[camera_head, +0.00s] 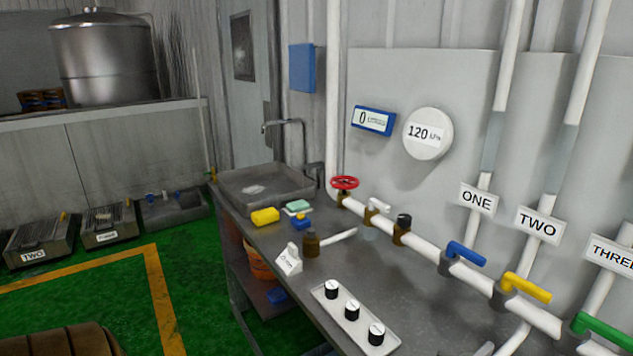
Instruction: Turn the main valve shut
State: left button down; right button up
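A red handwheel valve (344,183) sits on a brass-coloured body at the left end of the white horizontal pipe (470,275), behind the bench. It looks like the main valve, but I see no label on it. Its wheel lies roughly level; I cannot tell how far it is turned. A round gauge (428,134) on the wall panel reads 120 kPa, and a blue-framed display (373,120) reads 0. Neither of my grippers shows clearly in this view. A small grey shape at the bottom edge is too cut off to identify.
Blue (466,253), yellow (527,288) and green (603,331) lever valves line the pipe at right. Green floor is open at left.

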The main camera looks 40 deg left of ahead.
aim_at(342, 185)
jog(key=u, duration=1.3)
jog(key=z, duration=0.35)
jog(key=i+j+z, duration=0.1)
jog(key=z, duration=0.3)
jog(key=j+z, duration=0.6)
jog(key=z, duration=0.2)
jog(key=i, duration=0.05)
